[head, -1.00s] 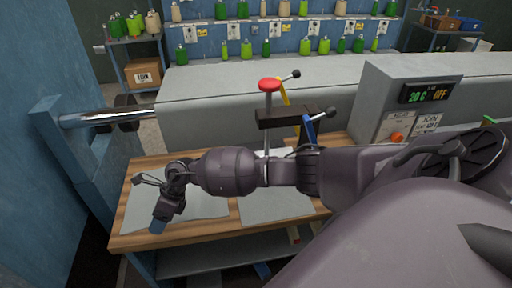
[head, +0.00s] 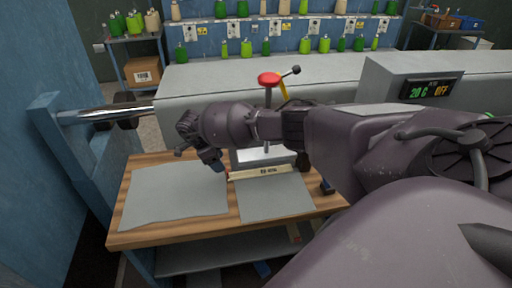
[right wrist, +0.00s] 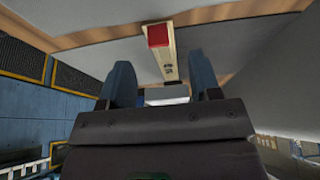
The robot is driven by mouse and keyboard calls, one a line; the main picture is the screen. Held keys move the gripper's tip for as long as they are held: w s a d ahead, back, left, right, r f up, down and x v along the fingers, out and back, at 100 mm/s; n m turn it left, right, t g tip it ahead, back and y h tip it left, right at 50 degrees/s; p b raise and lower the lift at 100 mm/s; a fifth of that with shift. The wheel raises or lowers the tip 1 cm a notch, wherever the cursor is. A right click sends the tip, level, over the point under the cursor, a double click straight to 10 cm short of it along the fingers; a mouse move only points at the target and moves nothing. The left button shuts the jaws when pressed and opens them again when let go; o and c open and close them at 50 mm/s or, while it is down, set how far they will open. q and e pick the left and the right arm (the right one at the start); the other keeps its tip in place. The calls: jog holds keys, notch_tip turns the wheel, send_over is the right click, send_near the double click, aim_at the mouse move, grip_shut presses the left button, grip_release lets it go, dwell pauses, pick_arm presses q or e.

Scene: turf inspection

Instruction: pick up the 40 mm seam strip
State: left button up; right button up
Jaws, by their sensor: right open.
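The pale wooden seam strip (head: 265,172) lies on the workbench, across the back of the right grey sheet. Its printed label is too small to read surely. Its red end (head: 229,176) points left. My right gripper (head: 216,168) is just left of that end, pointing down over the bench. In the right wrist view the strip (right wrist: 168,66) shows between the two open fingers (right wrist: 160,78) and beyond them, its red end at the top. No contact can be made out. My left gripper is out of view.
Two grey turf sheets (head: 175,193) lie on the wooden bench (head: 150,236). A press with a red knob (head: 269,79) stands behind the strip, partly hidden by my right arm. A grey control box (head: 385,75) stands at the back right.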

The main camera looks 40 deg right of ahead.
aim_at(226, 178)
jog(key=shift+s+d+f, duration=0.15)
jog(key=shift+d+f, duration=0.05)
jog(key=shift+f, duration=0.5)
jog(key=shift+s+f, duration=0.1)
jog(key=shift+f, duration=0.15)
jog(key=b+x, duration=0.2)
jog(key=x, duration=0.2)
jog(key=shift+a+f, duration=0.1)
jog(key=shift+f, duration=0.15)
jog(key=shift+c, duration=0.9)
jog(key=c, duration=0.7)
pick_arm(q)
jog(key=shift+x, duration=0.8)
pick_arm(e)
jog(key=shift+c, duration=0.6)
